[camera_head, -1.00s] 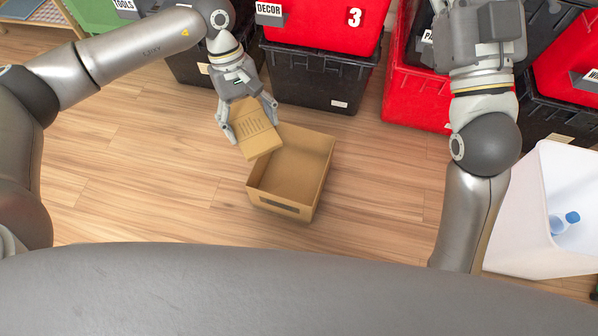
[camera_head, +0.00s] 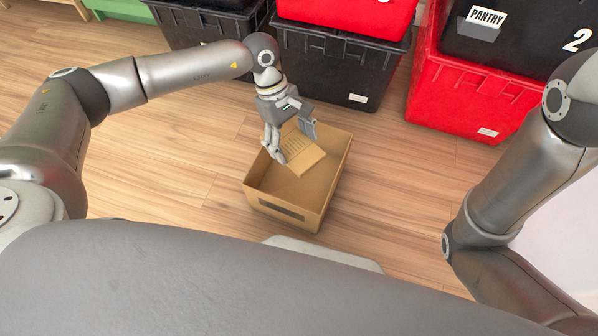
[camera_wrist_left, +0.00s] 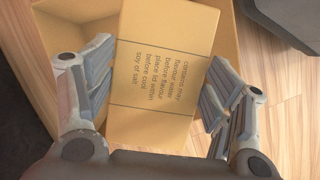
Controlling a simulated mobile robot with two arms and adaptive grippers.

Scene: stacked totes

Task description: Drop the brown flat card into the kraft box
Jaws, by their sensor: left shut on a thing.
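The brown flat card (camera_head: 305,161), with printed lines on it, is held between the fingers of my left gripper (camera_head: 297,149). The kraft box (camera_head: 262,203) is an open-topped cardboard box on the floor, and the gripper with the card is over its opening, toward the back. In the left wrist view the card (camera_wrist_left: 160,85) spans between the two fingers, and its printed text faces the camera. Part of the kraft box (camera_wrist_left: 60,28) shows behind it. How far the card is above the box bottom is hard to tell. My right gripper is out of view.
A red tote (camera_head: 462,105) with a black one labelled PANTRY (camera_head: 520,40) stands at the right. Wooden floor (camera_head: 160,150) lies clear left of the box.

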